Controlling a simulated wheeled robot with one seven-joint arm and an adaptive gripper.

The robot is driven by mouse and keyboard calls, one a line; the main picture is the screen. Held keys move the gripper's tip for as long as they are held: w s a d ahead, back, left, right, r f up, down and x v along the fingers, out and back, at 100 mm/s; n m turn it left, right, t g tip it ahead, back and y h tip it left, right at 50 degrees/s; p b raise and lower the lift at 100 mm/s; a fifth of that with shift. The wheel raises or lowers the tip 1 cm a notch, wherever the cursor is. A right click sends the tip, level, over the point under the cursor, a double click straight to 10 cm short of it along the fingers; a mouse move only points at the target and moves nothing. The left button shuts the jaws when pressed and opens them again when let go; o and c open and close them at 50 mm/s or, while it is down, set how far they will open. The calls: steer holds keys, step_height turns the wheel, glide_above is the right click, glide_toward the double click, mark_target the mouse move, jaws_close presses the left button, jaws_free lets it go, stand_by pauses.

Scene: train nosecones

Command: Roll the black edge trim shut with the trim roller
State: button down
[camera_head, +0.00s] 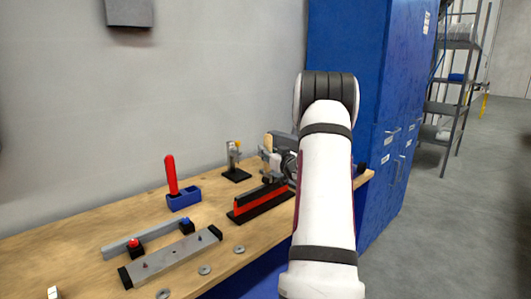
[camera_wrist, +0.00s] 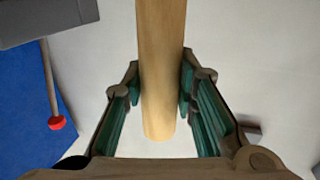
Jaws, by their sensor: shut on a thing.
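The black edge trim (camera_head: 258,191) runs along the top of an upright red panel, which stands in a black base on the wooden bench. My gripper (camera_wrist: 160,84) is shut on the pale wooden handle of the trim roller (camera_wrist: 160,45), with one finger on each side. In the head view the roller's handle (camera_head: 268,142) shows just left of my gripper, above the far end of the trim. My forearm hides much of the gripper there. I cannot tell whether the roller touches the trim.
A red-handled tool (camera_head: 171,175) stands in a blue holder left of the trim. A grey bar fixture (camera_head: 170,258) and several washers lie nearer on the bench. A small clamp stand (camera_head: 235,164) is behind. A blue cabinet (camera_head: 345,45) rises at the bench's right end.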

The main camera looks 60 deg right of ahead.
steer(key=shift+s+d+f, duration=0.1)
steer(key=shift+s+d, duration=0.05)
steer(key=shift+d, duration=0.2)
steer(key=d, duration=0.1)
steer(key=d+p, duration=0.1)
steer(key=shift+s+d, duration=0.25)
steer(key=shift+d, duration=0.05)
stand_by(0.6)
steer(key=shift+s+d+p, duration=0.15)
steer(key=shift+s+d, duration=0.05)
steer(key=shift+d, duration=0.5)
steer(key=shift+s+d+p, duration=0.15)
steer(key=shift+s+d, duration=0.05)
steer(key=shift+d, duration=0.55)
steer(key=shift+s+d+p, duration=0.15)
steer(key=shift+d, duration=0.5)
steer(key=shift+s+d+p, duration=0.15)
steer(key=shift+d, duration=0.45)
